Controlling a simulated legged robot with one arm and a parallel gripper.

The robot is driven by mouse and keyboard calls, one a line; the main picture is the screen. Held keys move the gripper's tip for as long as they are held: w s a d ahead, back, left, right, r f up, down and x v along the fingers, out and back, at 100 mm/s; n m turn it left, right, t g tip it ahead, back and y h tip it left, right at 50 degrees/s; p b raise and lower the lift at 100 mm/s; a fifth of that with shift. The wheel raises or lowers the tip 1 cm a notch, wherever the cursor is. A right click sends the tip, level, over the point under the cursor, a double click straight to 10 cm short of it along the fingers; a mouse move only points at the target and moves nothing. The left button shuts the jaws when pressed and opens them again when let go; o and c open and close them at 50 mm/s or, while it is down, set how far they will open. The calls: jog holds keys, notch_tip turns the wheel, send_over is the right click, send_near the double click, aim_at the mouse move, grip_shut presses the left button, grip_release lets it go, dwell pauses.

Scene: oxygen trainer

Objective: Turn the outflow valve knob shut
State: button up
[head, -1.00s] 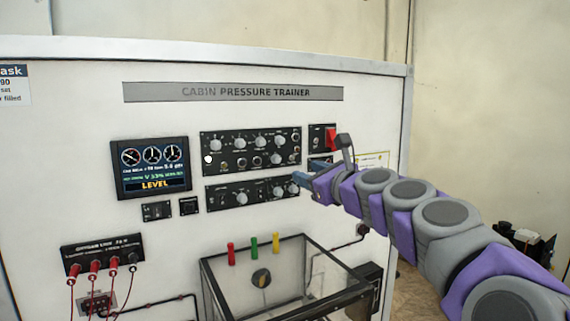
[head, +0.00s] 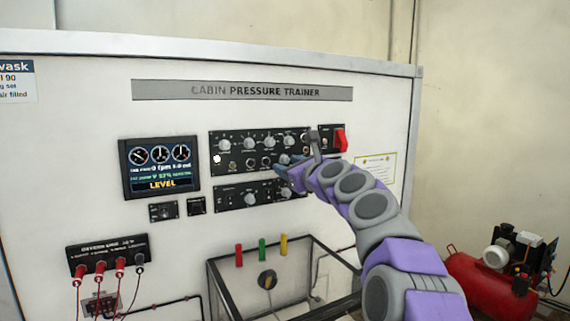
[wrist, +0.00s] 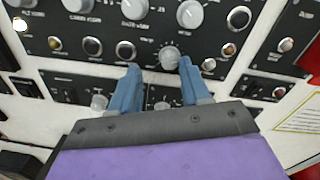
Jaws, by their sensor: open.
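The cabin pressure trainer's upper control panel (head: 226,165) is black, with several grey knobs and small switches. My gripper (head: 282,172) is in front of its lower right part. In the wrist view, my gripper (wrist: 159,67) is open, its two blue fingers pointing at the panel. A grey knob with a dial scale (wrist: 168,54) lies just beyond and between the fingertips; it looks like the outflow valve knob, but its label is too small to read. I cannot tell whether the fingers touch it. In the head view, my gripper partly hides this area.
A lower black panel (head: 229,197) with more knobs sits just below. A red guarded switch (head: 341,140) is right of the upper panel. A display (head: 160,167) reads LEVEL at left. A clear box (head: 218,278) juts out below. A red compressor (head: 480,285) stands at right.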

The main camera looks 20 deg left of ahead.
jog(key=shift+w+a+r, duration=0.1)
jog(key=shift+w+r, duration=0.05)
jog(key=shift+w, duration=0.15)
jog(key=shift+w+d, duration=0.2)
jog(key=shift+w+d+r+p, duration=0.25)
jog(key=shift+d+r+p, duration=0.05)
jog(key=shift+d, duration=0.3)
jog(key=shift+a+f, duration=0.15)
jog(key=shift+a, duration=0.45)
jog(key=shift+a+f, duration=0.15)
jog(key=shift+a, duration=0.55)
jog(key=shift+c, duration=0.6)
jog(key=shift+d+r, duration=0.15)
jog(key=shift+d, duration=0.5)
jog(key=c, duration=0.5)
grip_shut()
